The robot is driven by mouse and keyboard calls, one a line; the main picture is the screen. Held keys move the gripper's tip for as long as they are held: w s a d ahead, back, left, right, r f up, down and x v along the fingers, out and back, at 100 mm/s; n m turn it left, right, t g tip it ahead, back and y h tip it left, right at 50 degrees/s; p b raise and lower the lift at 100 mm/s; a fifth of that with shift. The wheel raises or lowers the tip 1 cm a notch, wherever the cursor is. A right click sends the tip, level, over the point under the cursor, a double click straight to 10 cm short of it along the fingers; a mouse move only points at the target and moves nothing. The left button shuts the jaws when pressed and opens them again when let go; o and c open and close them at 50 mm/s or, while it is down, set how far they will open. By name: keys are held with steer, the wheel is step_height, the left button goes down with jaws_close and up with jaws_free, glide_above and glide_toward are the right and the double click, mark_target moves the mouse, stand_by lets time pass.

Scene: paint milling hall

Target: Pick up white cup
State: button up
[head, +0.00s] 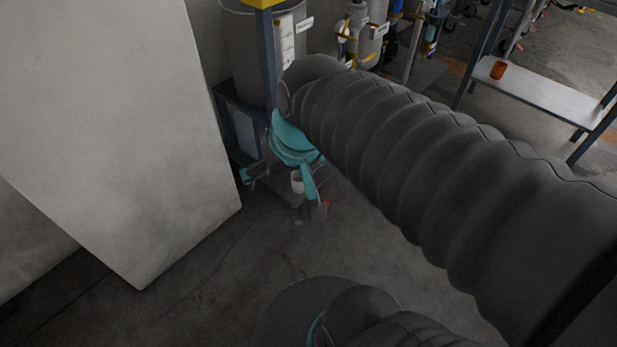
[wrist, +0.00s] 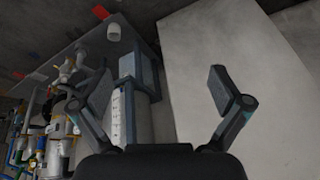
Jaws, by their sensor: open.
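The white cup (head: 297,182) is small in the head view, just below the teal part of my wrist and between my finger outlines in the picture. The wrist view shows it as a small white cup (wrist: 113,31) near the top edge, beyond the tip of my left-hand finger and apart from it. What it stands on is not clear. My gripper (head: 282,192) hangs from the far end of my dark ribbed arm. In the wrist view my gripper (wrist: 159,88) has its two fingers spread wide with nothing between them.
A big pale slab (head: 120,110) stands close left of my gripper. A grey drum (head: 247,55) and a blue-grey post (head: 267,60) stand behind. Pipework (head: 370,40) is further back. An orange cup (head: 498,69) sits on a pale bench (head: 545,95) at right. Floor in front is clear.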

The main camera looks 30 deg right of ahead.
steer(key=w+d+f+m+y, duration=0.3)
steer(key=w+f+m+y, duration=0.2)
steer(key=w+f+m, duration=0.45)
steer(key=w+d+f+m+y, duration=0.3)
steer(key=w+f+m+y, duration=0.25)
steer(key=w+f, duration=0.55)
steer(key=w+d+f+m+t+b, duration=0.1)
steer(key=w+d+f+m+t, duration=0.3)
steer(key=d+f+m, duration=0.15)
steer(key=m+t+h, duration=0.5)
steer(key=m+h, duration=0.1)
steer(key=m, duration=0.4)
glide_toward(294, 174)
steer(key=shift+m+t+h, duration=0.25)
steer(key=shift+t, duration=0.05)
steer(key=shift+f+x, duration=0.1)
steer(key=shift+x, duration=1.65)
steer(key=shift+f+x, duration=0.15)
steer(key=shift+x, duration=1.6)
steer(key=shift+s+a, duration=0.15)
steer(key=shift+a, duration=0.05)
steer(key=c, duration=1.2)
